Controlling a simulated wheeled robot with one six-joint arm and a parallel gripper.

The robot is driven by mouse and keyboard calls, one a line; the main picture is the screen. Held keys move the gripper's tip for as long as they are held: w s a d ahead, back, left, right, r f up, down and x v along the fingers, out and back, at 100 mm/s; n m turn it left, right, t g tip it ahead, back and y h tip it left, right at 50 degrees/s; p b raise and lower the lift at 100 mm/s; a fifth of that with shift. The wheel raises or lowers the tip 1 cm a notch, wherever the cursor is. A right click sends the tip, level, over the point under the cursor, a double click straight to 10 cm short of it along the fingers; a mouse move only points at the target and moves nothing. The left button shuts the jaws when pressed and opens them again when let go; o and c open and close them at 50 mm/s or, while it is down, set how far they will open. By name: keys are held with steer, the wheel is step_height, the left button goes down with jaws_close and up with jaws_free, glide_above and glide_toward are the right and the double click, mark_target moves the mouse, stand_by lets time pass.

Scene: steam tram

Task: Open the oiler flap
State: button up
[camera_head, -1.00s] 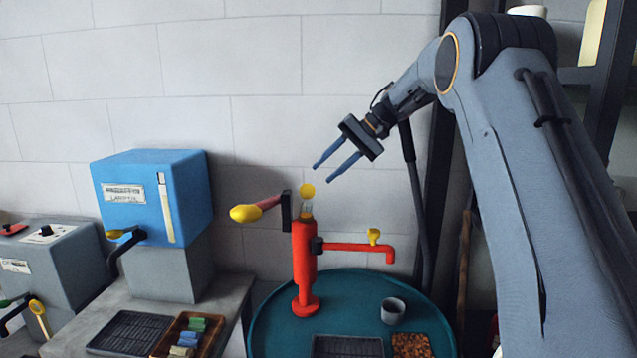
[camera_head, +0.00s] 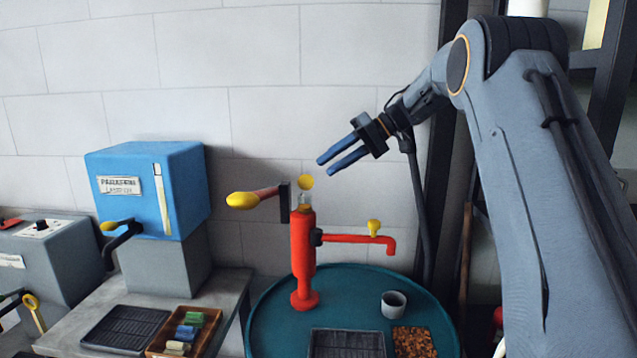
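A small glass cup (camera_head: 305,200) tops the red hand pump (camera_head: 302,255). A yellow round disc (camera_head: 306,182) stands upright just above the cup and looks like the oiler flap; its hinge is too small to make out. My gripper (camera_head: 324,167) is in the air, just above and to the right of the disc in the picture. Its two blue fingers are apart with nothing between them and point left and slightly down. I see no contact with the disc, but the depth between them is hard to judge.
The pump's yellow-ended handle (camera_head: 244,200) juts left from a dark bracket. A red spout with a yellow tap (camera_head: 374,227) juts right. A grey cup (camera_head: 393,304) and trays sit on the round teal table (camera_head: 275,325). A blue box (camera_head: 150,190) stands at left.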

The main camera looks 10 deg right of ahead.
mark_target(307, 182)
steer(key=w+d+f+n+t+y+b, duration=0.1)
steer(key=d+f+n+y+b, duration=0.2)
steer(key=n, duration=0.9)
steer(key=d+f+n+t+y+b, duration=0.1)
steer(key=f+n+y+b, duration=0.25)
steer(key=n, duration=0.85)
steer(key=p+x, duration=0.3)
steer(key=x, duration=0.5)
steer(key=shift+r+n, duration=0.4)
steer(key=shift+r, duration=0.2)
steer(key=shift+a+y, duration=0.1)
steer(key=shift+y, duration=0.15)
jaws_close()
